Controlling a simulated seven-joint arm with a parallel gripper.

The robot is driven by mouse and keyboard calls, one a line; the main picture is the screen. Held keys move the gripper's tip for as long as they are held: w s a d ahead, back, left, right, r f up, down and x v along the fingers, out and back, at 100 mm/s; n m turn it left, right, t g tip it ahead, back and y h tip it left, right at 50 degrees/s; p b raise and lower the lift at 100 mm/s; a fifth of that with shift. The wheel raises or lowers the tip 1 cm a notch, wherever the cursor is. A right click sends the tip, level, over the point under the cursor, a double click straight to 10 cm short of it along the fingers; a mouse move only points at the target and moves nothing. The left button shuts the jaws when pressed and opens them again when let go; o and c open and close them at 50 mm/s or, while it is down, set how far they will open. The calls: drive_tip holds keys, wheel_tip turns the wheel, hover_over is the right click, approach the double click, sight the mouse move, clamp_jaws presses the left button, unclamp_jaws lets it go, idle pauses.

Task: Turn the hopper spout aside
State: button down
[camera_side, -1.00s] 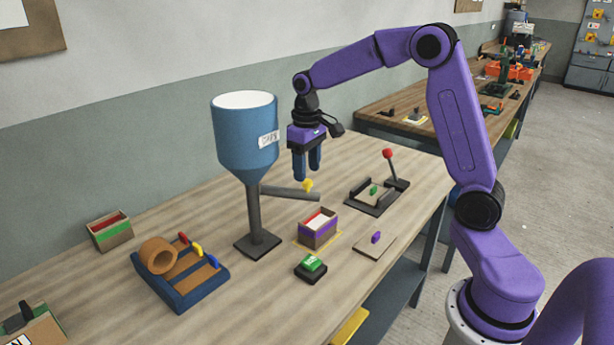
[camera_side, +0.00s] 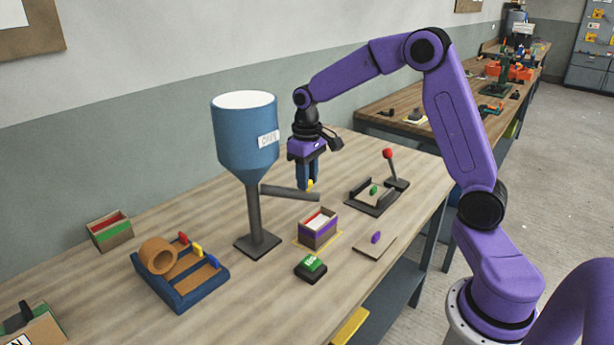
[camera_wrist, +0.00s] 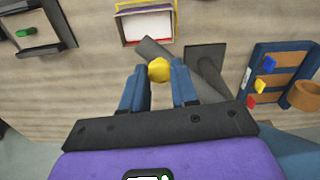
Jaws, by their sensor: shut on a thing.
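The blue hopper (camera_side: 245,135) stands on a dark post at the middle of the bench. Its grey spout (camera_side: 290,193) reaches out to the right from the post; it also shows in the wrist view (camera_wrist: 180,60), with its free end close to the box. A yellow knob (camera_wrist: 159,70) stands on the spout near that end. My gripper (camera_side: 309,184) points down over the spout, its blue fingers shut on the knob. In the wrist view the fingers (camera_wrist: 159,88) lie on either side of the knob. In the side view they mostly hide it.
An open box with a purple band (camera_side: 316,233) sits on a yellow-edged pad in front of the spout. A red-knobbed lever fixture (camera_side: 375,200) stands to the right. A green button (camera_side: 311,265) and a blue rack (camera_side: 183,285) stand nearer the front.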

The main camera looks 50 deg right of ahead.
drive_tip(key=shift+s+a, duration=0.1)
drive_tip(key=s+a+m, duration=0.3)
drive_tip(key=a+m, duration=1.1)
drive_tip(key=a, duration=0.1)
drive_tip(key=shift+s, duration=0.35)
drive_tip(key=c, duration=0.8)
unclamp_jaws()
drive_tip(key=shift+c, duration=0.2)
drive_tip(key=shift+r, duration=0.1)
wheel_tip(320, 180, up, 17)
drive_tip(key=shift+r, duration=0.15)
